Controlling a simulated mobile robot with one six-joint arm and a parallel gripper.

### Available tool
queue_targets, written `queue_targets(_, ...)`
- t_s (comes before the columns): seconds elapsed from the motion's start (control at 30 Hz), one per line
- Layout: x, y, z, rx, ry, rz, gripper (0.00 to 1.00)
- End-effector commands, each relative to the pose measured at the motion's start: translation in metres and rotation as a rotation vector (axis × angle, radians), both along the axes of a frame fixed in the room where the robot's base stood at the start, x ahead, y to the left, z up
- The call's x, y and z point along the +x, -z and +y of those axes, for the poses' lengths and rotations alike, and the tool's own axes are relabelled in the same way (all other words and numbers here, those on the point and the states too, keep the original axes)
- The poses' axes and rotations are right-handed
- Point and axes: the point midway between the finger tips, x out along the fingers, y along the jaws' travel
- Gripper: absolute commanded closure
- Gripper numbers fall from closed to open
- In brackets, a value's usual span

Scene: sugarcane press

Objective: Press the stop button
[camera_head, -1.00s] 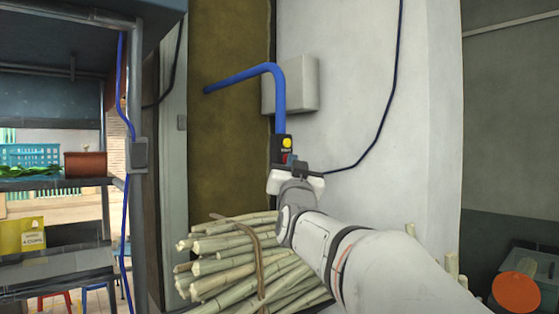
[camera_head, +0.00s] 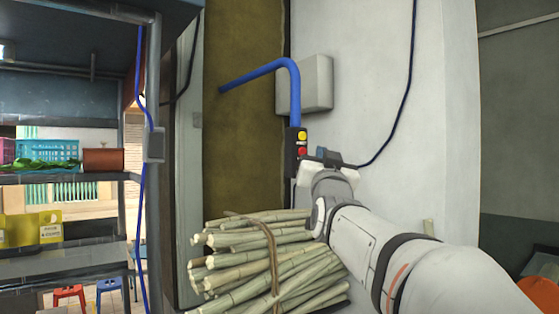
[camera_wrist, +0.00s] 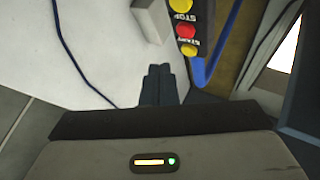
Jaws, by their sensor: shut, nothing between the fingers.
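The control box (camera_head: 295,160) hangs at the lower end of a blue bent pipe. In the head view it carries a yellow button (camera_head: 302,135) above a red button (camera_head: 302,151). In the wrist view the box is upside down at the top. There the red button (camera_wrist: 187,32) is beside the STOP label, and a yellow button (camera_wrist: 190,51) is beside the START label. My gripper (camera_head: 325,155) is just right of the box in the head view. Its closed fingers (camera_wrist: 160,72) are empty and apart from the buttons in the wrist view. The box's lower part is partly hidden by my wrist.
The blue pipe (camera_head: 294,95) rises above the box. A grey wall box (camera_head: 318,82) is behind it, and a dark cable (camera_head: 408,90) hangs on the white wall. A tied bundle of sugarcane (camera_head: 255,260) lies below my arm. Shelves stand at left.

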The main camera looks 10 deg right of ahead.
Motion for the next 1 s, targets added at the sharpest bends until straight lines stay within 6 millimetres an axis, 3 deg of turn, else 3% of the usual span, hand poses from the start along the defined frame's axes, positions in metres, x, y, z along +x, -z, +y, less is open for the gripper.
queue_targets(0.27, -0.018, 0.002, -0.008, 0.001, 0.001, 0.0, 1.0)
queue_targets(1.0, -0.019, 0.0, -0.008, 0.0, 0.0, 0.001, 1.0)
